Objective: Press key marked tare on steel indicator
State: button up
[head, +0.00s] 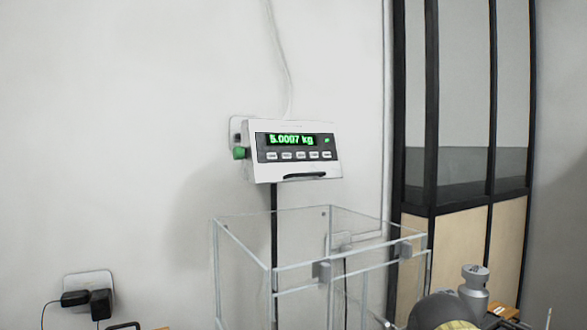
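The steel indicator (292,151) is a pale box on a dark post, in the middle of the head view. Its green display (291,140) reads 5.0007 kg. A row of several small light keys (299,155) runs below the display. Their lettering is too small to read, so I cannot tell which key is marked tare. A green knob or plug (239,153) sits at the indicator's left side. My gripper is not in view, and nothing is seen touching the keys.
A clear-walled draft shield (245,245) with an open top stands below and in front of the indicator. Dark and grey rounded parts, unclear to me, fill the bottom right. A wall socket with black plugs (100,304) is at lower left. A black-framed partition (432,120) stands right.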

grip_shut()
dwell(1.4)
